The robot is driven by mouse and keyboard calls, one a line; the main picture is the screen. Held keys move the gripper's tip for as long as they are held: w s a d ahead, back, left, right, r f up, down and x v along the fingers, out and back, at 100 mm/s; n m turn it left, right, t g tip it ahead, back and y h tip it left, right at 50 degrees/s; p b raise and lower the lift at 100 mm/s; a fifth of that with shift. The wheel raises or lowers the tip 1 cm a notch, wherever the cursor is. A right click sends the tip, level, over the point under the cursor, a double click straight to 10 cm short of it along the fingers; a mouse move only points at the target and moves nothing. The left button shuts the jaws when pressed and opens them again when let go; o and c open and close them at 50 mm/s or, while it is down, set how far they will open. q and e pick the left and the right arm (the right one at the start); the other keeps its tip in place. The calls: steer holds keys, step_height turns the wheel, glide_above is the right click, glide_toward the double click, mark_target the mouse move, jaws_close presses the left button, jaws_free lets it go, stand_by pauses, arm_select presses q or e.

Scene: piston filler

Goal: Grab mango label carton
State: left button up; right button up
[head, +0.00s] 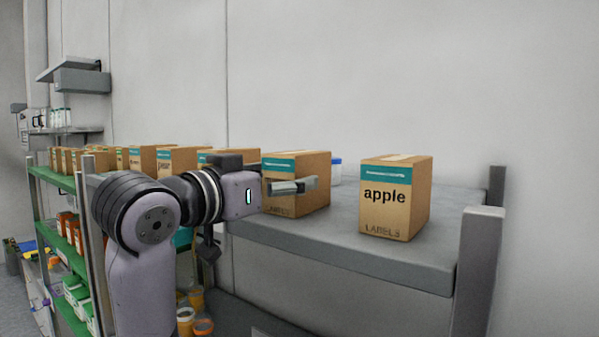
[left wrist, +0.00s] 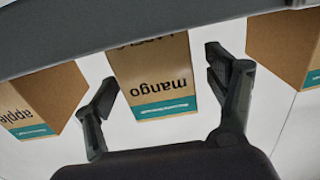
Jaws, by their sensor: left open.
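The mango label carton (left wrist: 152,68) is a brown box with a teal band and the word "mango", upside down in the left wrist view. In the head view the same carton (head: 316,181) stands upright on the grey shelf, its front partly hidden by my left gripper (head: 293,186). My left gripper is open. In the left wrist view its two fingers (left wrist: 162,78) show on either side of the mango carton, with no clear contact. How far the fingertips reach along the carton is unclear. My right gripper is not in view.
An apple label carton (head: 392,205) stands to the right on the grey shelf (head: 345,238), with a gap between. More brown cartons (head: 142,160) line up to the left. A grey post (head: 478,270) stands at the shelf's right end. A blue-capped container (head: 336,170) is behind the mango carton.

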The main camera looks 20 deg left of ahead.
arm_select(q)
steer(key=shift+w+d+r+p, duration=0.25)
steer(key=shift+w+p, duration=0.25)
steer(key=shift+p, duration=0.3)
steer(key=p+x, duration=0.2)
steer(key=x, duration=0.1)
steer(key=shift+w+d+f, duration=0.1)
steer(key=shift+w, duration=0.05)
steer(key=shift+w+d+f, duration=0.1)
steer(key=shift+w, duration=0.1)
steer(key=shift+s, duration=0.1)
steer(key=shift+c, duration=0.3)
steer(key=c, duration=1.4)
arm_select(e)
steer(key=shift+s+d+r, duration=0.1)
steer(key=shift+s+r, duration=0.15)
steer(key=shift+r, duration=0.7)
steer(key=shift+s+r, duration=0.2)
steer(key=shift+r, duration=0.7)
